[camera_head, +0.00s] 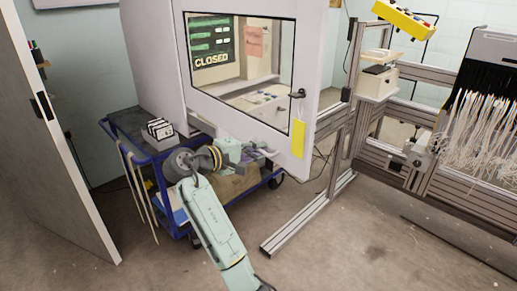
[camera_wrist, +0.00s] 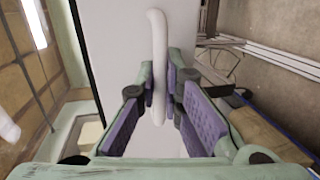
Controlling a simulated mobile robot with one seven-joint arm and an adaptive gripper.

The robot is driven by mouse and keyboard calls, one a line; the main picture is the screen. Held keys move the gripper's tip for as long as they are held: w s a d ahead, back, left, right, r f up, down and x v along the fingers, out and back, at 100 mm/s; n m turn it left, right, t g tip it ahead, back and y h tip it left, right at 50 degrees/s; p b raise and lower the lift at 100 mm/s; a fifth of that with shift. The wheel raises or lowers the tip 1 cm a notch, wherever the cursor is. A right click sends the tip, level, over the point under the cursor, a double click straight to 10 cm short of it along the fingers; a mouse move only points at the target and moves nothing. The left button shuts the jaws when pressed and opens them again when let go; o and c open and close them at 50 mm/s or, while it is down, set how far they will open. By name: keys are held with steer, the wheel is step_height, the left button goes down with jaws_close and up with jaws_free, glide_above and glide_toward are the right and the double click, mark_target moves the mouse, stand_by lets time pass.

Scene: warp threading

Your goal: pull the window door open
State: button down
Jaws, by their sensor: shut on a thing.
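The window door is a pale grey panel (camera_head: 304,60) with a large dark-rimmed glass pane (camera_head: 262,95), in the upper middle of the head view. A black latch (camera_head: 298,93) and a yellow tag (camera_head: 298,138) are on its right side. My gripper (camera_head: 258,154) is at the door's lower edge in the head view. In the wrist view a white bar handle (camera_wrist: 158,45) stands out from the pale panel (camera_wrist: 110,45). My gripper's purple-padded fingers (camera_wrist: 161,88) are shut on the handle, one on each side. The handle is not clear in the head view.
A blue cart (camera_head: 160,158) with a small black-and-white block stands below the door, close to my arm. A metal-profile frame (camera_head: 318,205) with white threads (camera_head: 478,130) stands at right. A grey room door (camera_head: 45,150) is at left. The floor in front is clear.

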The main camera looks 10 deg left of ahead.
steer(key=shift+s+a, duration=0.1)
steer(key=shift+a, duration=0.05)
stand_by(0.3)
steer(key=c, duration=2)
jaws_free()
steer(key=v, duration=1.2)
